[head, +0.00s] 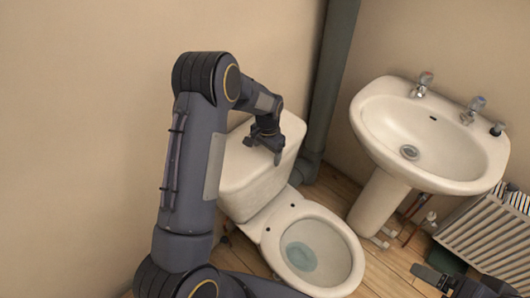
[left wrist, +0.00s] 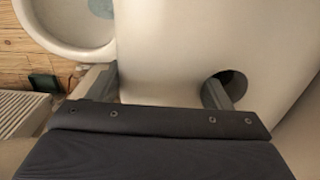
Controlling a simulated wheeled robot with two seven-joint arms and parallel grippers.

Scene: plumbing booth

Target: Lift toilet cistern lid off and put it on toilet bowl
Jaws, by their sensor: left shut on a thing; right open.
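The white cistern lid (head: 292,128) is on top of the toilet cistern (head: 258,194) against the wall; no clear gap shows between them. My left gripper (head: 266,146) reaches down onto the lid and is shut on it. In the left wrist view the lid (left wrist: 190,45) fills the middle; one finger is at the dark round hole (left wrist: 237,80) and the other at the lid's edge. The toilet bowl (head: 339,234) stands open in front of the cistern, with water inside. My right gripper (head: 452,284) is open and empty at the lower right, partly cut off.
A white pedestal sink (head: 455,166) with two taps stands to the right of the toilet. A grey vertical pipe (head: 328,85) runs behind, between them. A white radiator (head: 492,232) is at the far right. Wooden floor (head: 385,275) shows around the toilet.

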